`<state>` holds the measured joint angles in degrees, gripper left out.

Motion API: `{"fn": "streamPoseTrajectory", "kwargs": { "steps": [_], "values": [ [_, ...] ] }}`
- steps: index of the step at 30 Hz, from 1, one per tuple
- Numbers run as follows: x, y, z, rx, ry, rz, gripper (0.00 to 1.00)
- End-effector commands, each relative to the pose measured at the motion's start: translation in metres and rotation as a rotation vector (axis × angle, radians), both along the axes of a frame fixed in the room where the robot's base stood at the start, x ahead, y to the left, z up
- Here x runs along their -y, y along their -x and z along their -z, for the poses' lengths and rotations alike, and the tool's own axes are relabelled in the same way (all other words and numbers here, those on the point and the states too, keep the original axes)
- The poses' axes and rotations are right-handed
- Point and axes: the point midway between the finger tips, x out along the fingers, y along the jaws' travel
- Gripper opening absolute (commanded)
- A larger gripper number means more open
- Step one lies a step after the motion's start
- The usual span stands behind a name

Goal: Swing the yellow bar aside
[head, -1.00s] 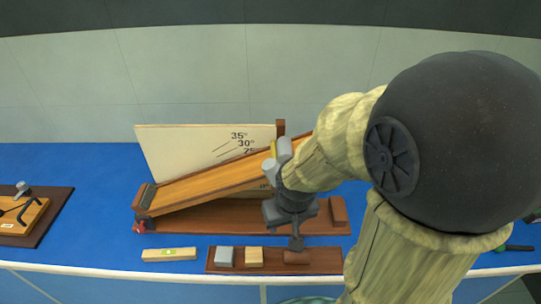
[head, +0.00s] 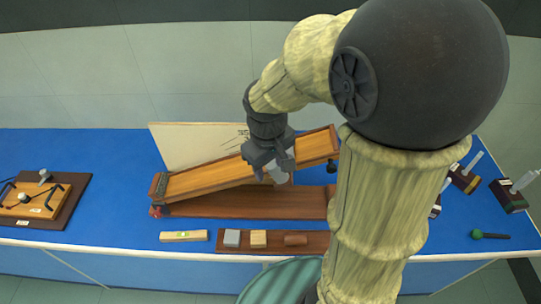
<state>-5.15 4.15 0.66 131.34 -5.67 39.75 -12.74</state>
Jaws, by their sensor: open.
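I cannot make out the yellow bar now; my arm and gripper cover part of the wooden ramp where a small yellow piece showed earlier. The tilted ramp (head: 215,178) rises from a hinge at the left to its high end at the right, over a dark wooden base (head: 240,203). My gripper (head: 281,172) is open, over the upper half of the ramp, its fingers pointing down. I cannot tell whether it touches anything.
A pale angle board (head: 185,145) stands behind the ramp. A green-marked block (head: 184,236) and a tray (head: 274,249) with small blocks lie in front. A dark board (head: 78,205) is at left; stands with syringe-like tubes (head: 508,196) and a green-handled tool (head: 488,236) are at right.

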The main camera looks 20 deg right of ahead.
Motion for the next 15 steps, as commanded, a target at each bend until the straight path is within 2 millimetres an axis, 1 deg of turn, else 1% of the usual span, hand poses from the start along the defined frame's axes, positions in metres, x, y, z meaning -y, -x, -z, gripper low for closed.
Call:
{"fn": "streamPoseTrajectory", "kwargs": {
  "steps": [1, 5, 9, 12, 15],
  "values": [
    [-0.004, -0.007, -0.007, -0.016, 0.017, -0.054, 0.47],
    [-0.014, -0.023, -0.028, -0.083, 0.077, -0.216, 0.47],
    [-0.028, -0.041, -0.062, -0.179, 0.165, -0.425, 0.47],
    [-0.037, -0.051, -0.088, -0.252, 0.227, -0.559, 0.47],
    [-0.044, -0.056, -0.110, -0.312, 0.273, -0.651, 0.47]
  ]
}}
